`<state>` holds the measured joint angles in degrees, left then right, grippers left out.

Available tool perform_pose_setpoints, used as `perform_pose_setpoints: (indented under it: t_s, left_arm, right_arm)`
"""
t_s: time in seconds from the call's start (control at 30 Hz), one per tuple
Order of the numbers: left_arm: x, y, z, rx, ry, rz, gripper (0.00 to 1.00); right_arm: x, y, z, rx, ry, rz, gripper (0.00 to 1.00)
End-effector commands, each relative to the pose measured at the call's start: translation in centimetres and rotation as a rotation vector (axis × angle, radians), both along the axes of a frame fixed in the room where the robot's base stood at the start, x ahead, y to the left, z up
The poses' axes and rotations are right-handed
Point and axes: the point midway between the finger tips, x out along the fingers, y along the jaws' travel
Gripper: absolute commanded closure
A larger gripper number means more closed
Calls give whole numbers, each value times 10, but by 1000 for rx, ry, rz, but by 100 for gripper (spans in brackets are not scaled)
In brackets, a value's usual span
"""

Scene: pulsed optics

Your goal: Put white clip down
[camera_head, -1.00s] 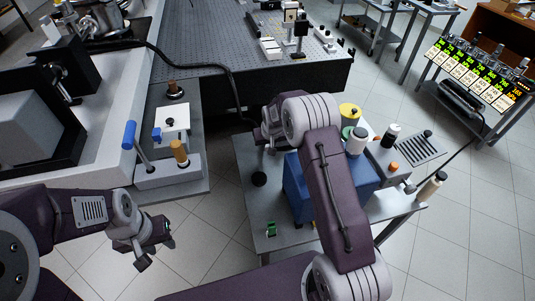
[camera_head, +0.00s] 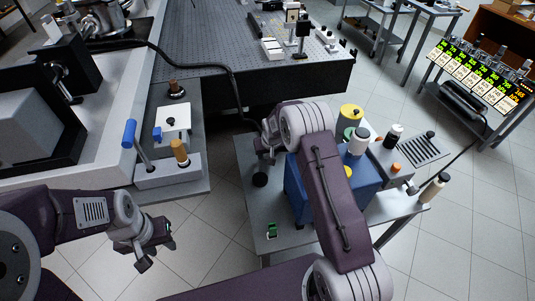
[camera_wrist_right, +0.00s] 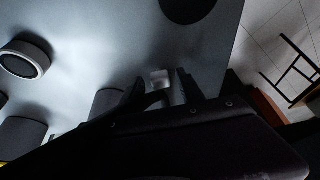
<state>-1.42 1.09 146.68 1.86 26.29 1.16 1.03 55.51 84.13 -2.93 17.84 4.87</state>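A small pale block, which looks like the white clip (camera_wrist_right: 160,78), sits between the dark fingertips of my right gripper (camera_wrist_right: 163,92) in the right wrist view. The fingers appear closed on it, above a grey surface; the gap below it cannot be judged. In the head view my right gripper (camera_head: 267,158) is over the left part of the small grey table (camera_head: 250,205), near a black disc (camera_head: 260,180), and the clip cannot be made out there. My left gripper (camera_head: 150,251) is open and empty over the floor at lower left.
A blue box (camera_head: 295,188) stands on the small table, partly hidden by my right arm. A green item (camera_head: 272,230) lies near the table's front. A white-topped bottle (camera_head: 358,141) and a yellow-topped cylinder (camera_head: 350,113) stand farther right. The table's left side has bare room.

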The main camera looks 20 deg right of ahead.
Motion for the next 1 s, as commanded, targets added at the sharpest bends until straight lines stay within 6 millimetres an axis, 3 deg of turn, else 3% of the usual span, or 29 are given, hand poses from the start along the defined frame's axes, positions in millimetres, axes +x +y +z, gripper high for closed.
perform_pose_setpoints:
  t_s: [0.27,0.7,1.0]
  left_arm:
    - [0,0,4,0,0,0,64]
    - [0,0,17,0,0,0,64]
    - [0,0,18,0,0,0,64]
  right_arm:
    - [-3,0,13,0,-2,0,54]
    - [-40,2,103,0,-3,0,54]
    - [-46,3,114,0,0,0,54]
